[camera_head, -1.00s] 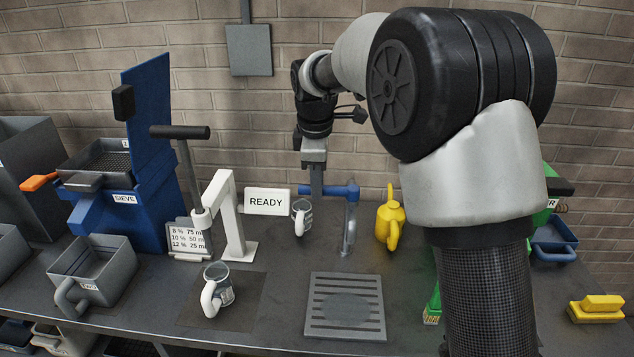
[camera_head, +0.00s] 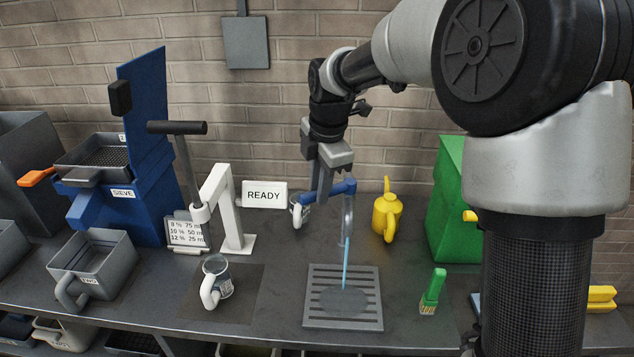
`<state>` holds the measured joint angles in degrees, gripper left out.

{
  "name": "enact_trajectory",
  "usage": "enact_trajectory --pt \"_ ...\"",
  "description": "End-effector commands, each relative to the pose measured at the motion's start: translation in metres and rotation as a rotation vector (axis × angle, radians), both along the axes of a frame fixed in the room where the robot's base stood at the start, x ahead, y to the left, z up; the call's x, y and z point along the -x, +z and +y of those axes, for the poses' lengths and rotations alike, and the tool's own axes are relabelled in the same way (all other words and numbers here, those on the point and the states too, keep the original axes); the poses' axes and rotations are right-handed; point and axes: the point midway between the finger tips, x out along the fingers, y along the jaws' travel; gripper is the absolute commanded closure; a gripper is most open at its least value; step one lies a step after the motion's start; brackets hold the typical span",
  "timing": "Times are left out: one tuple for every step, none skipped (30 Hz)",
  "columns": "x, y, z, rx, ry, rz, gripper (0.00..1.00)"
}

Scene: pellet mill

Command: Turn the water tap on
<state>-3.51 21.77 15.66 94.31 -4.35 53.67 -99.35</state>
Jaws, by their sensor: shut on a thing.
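The water tap (camera_head: 348,210) stands behind the slotted drain plate (camera_head: 318,314). It has a curved grey spout and a blue lever (camera_head: 342,187) on top. A thin blue stream of water (camera_head: 345,262) falls from the spout onto the drain plate. My gripper (camera_head: 324,190) points down at the left end of the blue lever and is shut on it. The fingers hide part of the lever and the tap's base.
Another cup with a white handle (camera_head: 216,282) stands on a dark mat left of the drain plate. The READY sign (camera_head: 264,195) is left.

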Motion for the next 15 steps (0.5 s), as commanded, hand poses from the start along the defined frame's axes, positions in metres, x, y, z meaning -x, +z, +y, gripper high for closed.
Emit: enact_trajectory --pt "0.0009 0.0009 -0.0010 -0.001 0.012 -0.001 1.00" --pt "0.0015 0.0007 -0.0012 -0.002 0.019 0.000 1.00" --pt "0.0020 0.0006 -0.0015 -0.001 0.028 0.000 1.00" --pt "0.0023 0.0006 -0.0016 -0.001 0.033 0.000 1.00" --pt "0.0025 0.0005 -0.0018 -0.001 0.037 0.000 1.00" --pt "0.0028 0.0005 -0.0019 0.000 0.040 0.000 1.00" --pt "0.0029 0.0005 -0.0020 -0.001 0.042 0.000 1.00" --pt "0.0030 0.0005 -0.0020 -0.001 0.043 -0.001 1.00" --pt "0.0030 0.0005 -0.0021 -0.001 0.045 -0.001 1.00" --pt "0.0030 0.0004 -0.0020 -0.001 0.045 -0.001 1.00" --pt "0.0030 0.0004 -0.0020 -0.001 0.045 -0.001 1.00" --pt "0.0030 0.0004 -0.0020 -0.001 0.045 -0.001 1.00" --pt "0.0030 0.0004 -0.0020 -0.001 0.045 -0.001 1.00" --pt "0.0030 0.0004 -0.0020 -0.001 0.045 -0.001 1.00" --pt "0.0030 0.0004 -0.0020 -0.001 0.045 -0.001 1.00"
